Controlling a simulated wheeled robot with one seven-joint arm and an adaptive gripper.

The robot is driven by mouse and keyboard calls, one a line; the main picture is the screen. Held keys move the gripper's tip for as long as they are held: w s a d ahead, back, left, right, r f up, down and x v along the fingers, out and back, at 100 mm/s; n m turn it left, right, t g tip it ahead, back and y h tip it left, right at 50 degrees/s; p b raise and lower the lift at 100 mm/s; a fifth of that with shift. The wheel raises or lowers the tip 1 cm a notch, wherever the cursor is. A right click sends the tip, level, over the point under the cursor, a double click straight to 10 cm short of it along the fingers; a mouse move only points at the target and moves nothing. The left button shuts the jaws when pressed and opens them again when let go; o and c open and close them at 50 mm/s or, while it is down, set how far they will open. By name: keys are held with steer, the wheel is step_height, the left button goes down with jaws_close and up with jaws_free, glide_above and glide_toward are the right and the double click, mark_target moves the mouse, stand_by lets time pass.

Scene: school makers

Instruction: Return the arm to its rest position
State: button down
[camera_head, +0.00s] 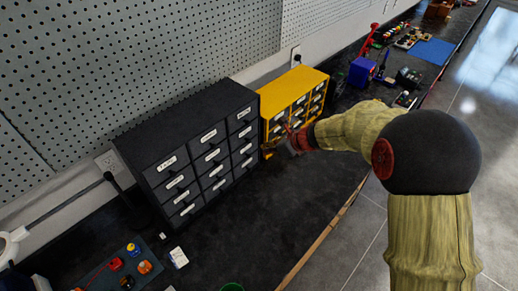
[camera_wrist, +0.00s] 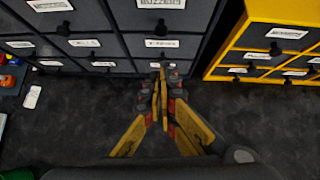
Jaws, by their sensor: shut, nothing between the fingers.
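My arm (camera_head: 432,235) comes in from the right in the head view and reaches over the bench edge toward the drawer units. My gripper (camera_head: 268,152) is beside the yellow drawer cabinet (camera_head: 281,93) and the right side of the black drawer cabinet (camera_head: 192,110). In the wrist view my gripper (camera_wrist: 160,72) has its yellow fingers together, with nothing between them. The fingertips overlap the lower drawer fronts of the black cabinet in that view; I cannot tell whether they touch. The drawers I can see look closed.
The dark bench (camera_head: 258,225) is clear in front of the cabinets. A tray with small coloured parts (camera_head: 103,278) lies at the lower left. A blue box (camera_head: 362,71) and other items stand farther back. Pegboard (camera_head: 100,70) lines the wall.

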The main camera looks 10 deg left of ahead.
steer(key=p+v, duration=0.2)
steer(key=v, duration=0.7)
steer(key=s+d+n+g+h+b, duration=0.1)
steer(key=s+d+n+g+h, duration=0.3)
steer(key=s+n, duration=1.1)
steer(key=s+d+r+n+t+h+b, duration=0.1)
steer(key=s+d+r+n, duration=0.3)
steer(key=s, duration=0.4)
steer(key=s+d+r+n+t+h+b, duration=0.2)
steer(key=s+d+r+n, duration=0.3)
steer(key=s+d, duration=0.3)
steer(key=shift+s+d+r+n+t+h+b, duration=0.2)
steer(key=shift+d+r+n+t+h+b, duration=0.1)
steer(key=shift+d+r+t, duration=0.5)
steer(key=shift+a+r, duration=0.15)
